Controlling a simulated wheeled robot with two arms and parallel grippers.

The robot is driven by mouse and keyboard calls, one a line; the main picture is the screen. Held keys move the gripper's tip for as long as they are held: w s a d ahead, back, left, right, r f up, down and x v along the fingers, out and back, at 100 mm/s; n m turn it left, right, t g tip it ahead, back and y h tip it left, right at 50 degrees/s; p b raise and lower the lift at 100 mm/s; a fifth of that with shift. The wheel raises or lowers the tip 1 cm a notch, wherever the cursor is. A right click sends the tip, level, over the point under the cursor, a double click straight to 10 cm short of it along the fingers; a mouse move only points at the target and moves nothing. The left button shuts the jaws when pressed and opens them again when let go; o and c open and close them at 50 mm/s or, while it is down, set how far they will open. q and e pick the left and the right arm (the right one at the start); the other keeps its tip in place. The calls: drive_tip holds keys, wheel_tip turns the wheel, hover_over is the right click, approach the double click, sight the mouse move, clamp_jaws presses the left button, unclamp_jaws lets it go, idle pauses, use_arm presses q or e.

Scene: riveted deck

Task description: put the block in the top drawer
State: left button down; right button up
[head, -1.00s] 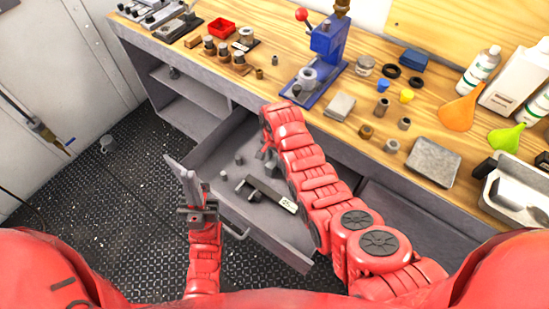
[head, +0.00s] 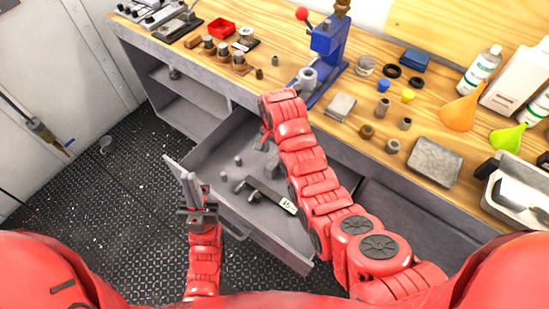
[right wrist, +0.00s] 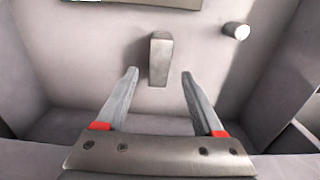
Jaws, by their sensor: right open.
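A grey rectangular block (right wrist: 159,60) stands upright in an open drawer, seen in the right wrist view. My right gripper (right wrist: 160,77) is open, with its two fingers apart on either side of the block's near end. Nothing is held in it. In the head view the same drawer (head: 291,254) is pulled out below the workbench, and my right arm reaches over it. My right arm hides part of the drawer's inside. My left gripper (head: 179,166) is empty beside the drawer's left front, its fingertips a little apart.
A dark bar with a white label (head: 270,194) and several small grey cylinders lie in the drawer. The wooden workbench (head: 290,38) above carries a blue press (head: 325,50), bottles, funnels and small parts. Open shelves (head: 188,100) are left of the drawer. The deck floor at left is mostly clear.

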sight(275, 161)
wheel_tip(275, 161, up, 2)
drive_tip(key=shift+r, duration=0.1)
drive_tip(key=shift+r+p, duration=1.5)
drive_tip(key=shift+r, duration=1)
